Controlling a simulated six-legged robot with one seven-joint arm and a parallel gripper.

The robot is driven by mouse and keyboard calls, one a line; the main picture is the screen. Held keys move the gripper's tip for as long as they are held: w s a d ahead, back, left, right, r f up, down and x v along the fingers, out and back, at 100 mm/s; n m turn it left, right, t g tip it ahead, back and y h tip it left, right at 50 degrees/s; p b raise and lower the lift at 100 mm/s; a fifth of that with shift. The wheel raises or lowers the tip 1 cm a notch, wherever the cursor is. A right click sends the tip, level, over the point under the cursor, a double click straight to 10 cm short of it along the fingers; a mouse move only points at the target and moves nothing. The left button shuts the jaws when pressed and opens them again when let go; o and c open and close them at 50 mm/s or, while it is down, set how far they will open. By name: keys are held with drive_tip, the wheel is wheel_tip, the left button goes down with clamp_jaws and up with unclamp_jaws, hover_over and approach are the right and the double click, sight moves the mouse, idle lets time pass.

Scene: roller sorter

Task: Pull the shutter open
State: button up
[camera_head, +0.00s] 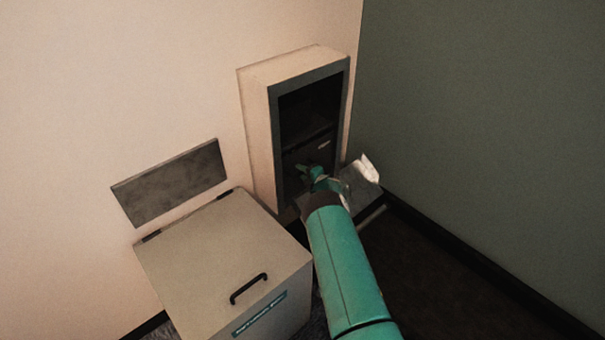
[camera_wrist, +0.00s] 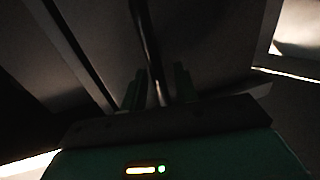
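A tall pale cabinet (camera_head: 258,130) with a dark grey front frame stands against the wall. Its front opening is dark. A dark panel (camera_head: 312,153), which looks like the shutter, fills the lower part of the opening; a small light strip (camera_head: 324,144) shows on it. My gripper (camera_head: 303,169) is at this lower part, fingers pointing into the opening. In the wrist view my gripper's two fingers (camera_wrist: 158,88) stand apart on either side of a dark bar (camera_wrist: 146,40), probably a handle, with gaps beside it. Whether they touch it is too dark to tell.
A grey box (camera_head: 215,250) with a black lid handle (camera_head: 248,288) stands left of my arm. A dark plate (camera_head: 172,182) is on the wall above it. A pale tray-like piece (camera_head: 362,185) sits right of my wrist. Floor at right is clear up to the green wall (camera_head: 480,130).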

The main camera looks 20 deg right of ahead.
clamp_jaws()
drive_tip(key=shift+r, duration=0.15)
